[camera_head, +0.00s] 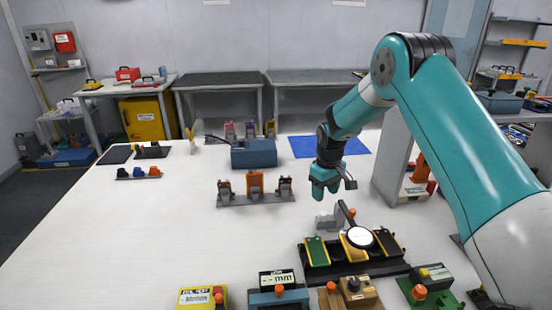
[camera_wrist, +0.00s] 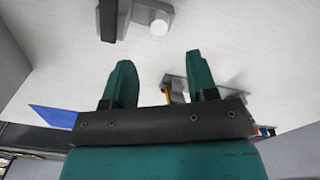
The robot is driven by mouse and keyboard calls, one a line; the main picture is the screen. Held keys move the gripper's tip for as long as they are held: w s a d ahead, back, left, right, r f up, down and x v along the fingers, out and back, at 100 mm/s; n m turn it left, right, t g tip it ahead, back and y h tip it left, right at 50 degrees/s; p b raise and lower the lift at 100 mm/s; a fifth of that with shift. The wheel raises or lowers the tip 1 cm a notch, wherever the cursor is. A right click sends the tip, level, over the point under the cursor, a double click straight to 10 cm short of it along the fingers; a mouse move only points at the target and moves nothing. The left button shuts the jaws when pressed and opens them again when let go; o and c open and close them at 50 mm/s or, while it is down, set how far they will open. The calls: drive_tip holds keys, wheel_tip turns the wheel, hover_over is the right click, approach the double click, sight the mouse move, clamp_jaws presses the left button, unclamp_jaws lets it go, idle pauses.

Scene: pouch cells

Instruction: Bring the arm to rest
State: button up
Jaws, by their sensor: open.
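My gripper (camera_head: 318,192) hangs above the white table (camera_head: 140,230), fingers pointing down, right of the middle in the head view. In the wrist view its two green fingers (camera_wrist: 160,85) stand apart with nothing held between them. My arm reaches in from the right in the head view, bent at a high elbow. A small grey fixture with an orange knob (camera_head: 330,220) stands just below the gripper in the picture; the gripper looks clear of it.
A black tray (camera_head: 310,275) with green and yellow pieces and a round white disc (camera_head: 359,237) lies in front. A rack with orange pieces (camera_head: 255,187), a blue box (camera_head: 254,153) and a blue mat (camera_head: 330,146) lie farther back. A grey upright (camera_head: 393,160) stands right.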

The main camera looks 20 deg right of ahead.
drive_tip(key=s+a+r+n+y, duration=0.2)
drive_tip(key=s+a+r, duration=1.05)
drive_tip(key=r, duration=0.25)
drive_tip(key=s+a+r, duration=0.2)
drive_tip(key=s, duration=0.5)
drive_tip(key=s+a+r+n+y, duration=0.1)
drive_tip(key=s+a+r, duration=0.1)
drive_tip(key=s, duration=0.6)
drive_tip(key=s+a+r+y, duration=0.1)
drive_tip(key=s+a+r, duration=0.1)
drive_tip(key=s, duration=0.6)
drive_tip(key=shift+a+r+n, duration=0.3)
drive_tip(key=shift+a, duration=0.45)
